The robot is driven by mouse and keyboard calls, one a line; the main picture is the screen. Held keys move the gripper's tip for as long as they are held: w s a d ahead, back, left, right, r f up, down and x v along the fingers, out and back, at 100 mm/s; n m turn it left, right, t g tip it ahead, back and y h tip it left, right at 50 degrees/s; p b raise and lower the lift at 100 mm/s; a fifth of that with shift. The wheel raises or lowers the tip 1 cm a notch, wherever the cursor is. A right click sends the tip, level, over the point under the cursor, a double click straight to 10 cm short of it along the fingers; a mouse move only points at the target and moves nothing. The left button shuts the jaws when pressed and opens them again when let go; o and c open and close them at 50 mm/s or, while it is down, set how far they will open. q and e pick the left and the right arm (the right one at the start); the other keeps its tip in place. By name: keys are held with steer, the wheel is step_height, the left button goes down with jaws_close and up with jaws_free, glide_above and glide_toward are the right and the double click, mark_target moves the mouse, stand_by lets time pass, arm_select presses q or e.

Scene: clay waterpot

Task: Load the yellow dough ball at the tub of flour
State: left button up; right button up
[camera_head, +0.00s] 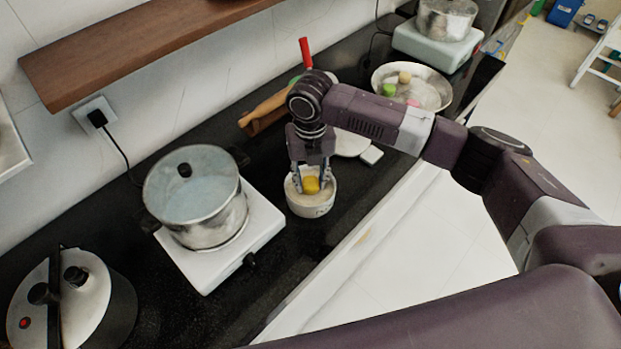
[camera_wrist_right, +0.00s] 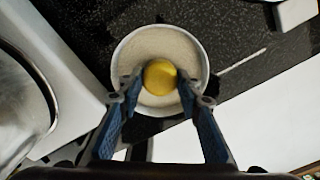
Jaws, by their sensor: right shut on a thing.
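The yellow dough ball (camera_head: 311,185) is between the fingers of my right gripper (camera_head: 312,184), which is shut on it. It also shows in the right wrist view (camera_wrist_right: 160,74), with the blue fingertips of my right gripper (camera_wrist_right: 159,84) on both sides of it. The tub of flour (camera_head: 311,208), a small pale round tub, stands on the dark counter below. In the wrist view the ball lies over the pale flour inside the tub's white rim (camera_wrist_right: 121,50). I cannot tell whether the ball touches the flour. My left gripper is not in view.
A lidded steel pot (camera_head: 195,200) stands on a white hotplate (camera_head: 222,266) left of the tub. A wide bowl (camera_head: 432,95) with a green and a yellowish ball stands farther back on the right. A rolling pin (camera_head: 268,108) lies behind my arm. A cooker (camera_head: 75,305) stands front left.

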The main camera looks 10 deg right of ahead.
mark_target(311, 187)
steer(key=shift+f+p, duration=0.1)
steer(key=shift+p, duration=0.25)
stand_by(1.4)
step_height(311, 187, up, 7)
steer(key=p, duration=0.7)
stand_by(0.8)
